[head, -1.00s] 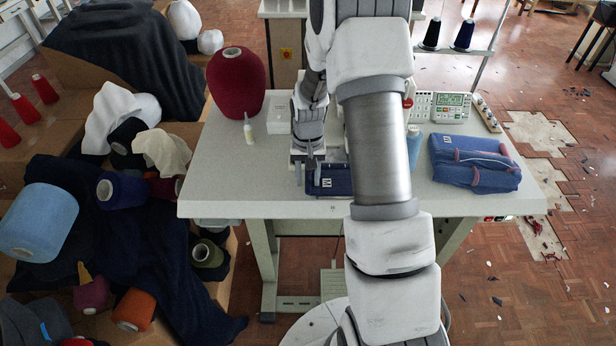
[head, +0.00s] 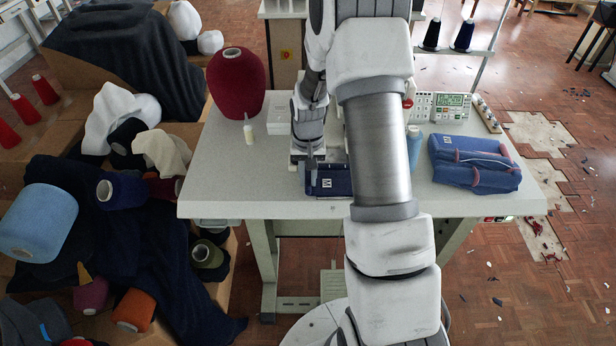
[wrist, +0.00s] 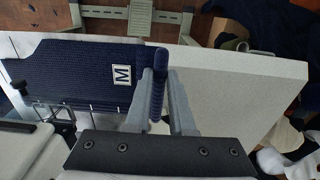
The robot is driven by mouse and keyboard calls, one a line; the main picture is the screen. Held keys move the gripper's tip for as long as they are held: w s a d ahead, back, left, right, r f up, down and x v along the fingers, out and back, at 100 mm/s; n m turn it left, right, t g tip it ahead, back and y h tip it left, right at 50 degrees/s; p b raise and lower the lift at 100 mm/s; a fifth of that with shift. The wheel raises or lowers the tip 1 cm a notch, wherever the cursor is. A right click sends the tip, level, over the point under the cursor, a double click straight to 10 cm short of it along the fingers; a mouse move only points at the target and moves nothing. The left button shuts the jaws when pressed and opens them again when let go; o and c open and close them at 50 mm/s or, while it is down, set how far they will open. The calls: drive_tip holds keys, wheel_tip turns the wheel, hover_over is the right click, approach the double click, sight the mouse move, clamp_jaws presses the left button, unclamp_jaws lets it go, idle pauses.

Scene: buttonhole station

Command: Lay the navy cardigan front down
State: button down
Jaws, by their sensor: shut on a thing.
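The navy cardigan (head: 340,186) lies at the front edge of the table, partly hidden behind my arm in the head view. It is dark blue ribbed knit with a white label marked M. In the wrist view the cardigan (wrist: 75,70) lies spread flat at the left, label up, with thin metal prongs at its near edge. My gripper (head: 312,182) is over the cardigan's left end. In the wrist view my gripper (wrist: 160,80) is shut on a narrow upright navy edge of it. Whether the cardigan is under the machine's clamp I cannot tell.
The pale table (head: 225,180) is clear left of the cardigan. A red yarn cone (head: 236,82), a small bottle (head: 249,132) and a white box (head: 283,124) stand behind. A folded blue garment (head: 475,165) lies right, near a control panel (head: 445,106).

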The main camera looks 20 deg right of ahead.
sight(308, 196)
drive_tip(key=shift+r, duration=0.15)
drive_tip(key=shift+s, duration=0.1)
drive_tip(key=shift+s+a+b, duration=0.15)
drive_tip(key=shift+s+a, duration=0.25)
drive_tip(key=shift+s, duration=0.5)
drive_tip(key=shift+s+a+b, duration=0.15)
drive_tip(key=shift+s+a, duration=0.2)
drive_tip(key=shift+s, duration=0.5)
drive_tip(key=shift+s+a+b, duration=0.15)
drive_tip(key=shift+s+a, duration=0.25)
drive_tip(key=shift+s, duration=0.6)
drive_tip(key=shift+s+a+r+p, duration=0.15)
drive_tip(key=shift+s+a+r, duration=0.2)
drive_tip(key=shift+s, duration=0.4)
drive_tip(key=shift+s+a+r+p, duration=0.2)
drive_tip(key=shift+s+a+r, duration=0.1)
drive_tip(key=shift+s, duration=0.45)
drive_tip(key=shift+s+a+r+p, duration=0.15)
drive_tip(key=shift+s+a+r, duration=0.2)
drive_tip(key=shift+s, duration=0.4)
drive_tip(key=shift+r, duration=0.1)
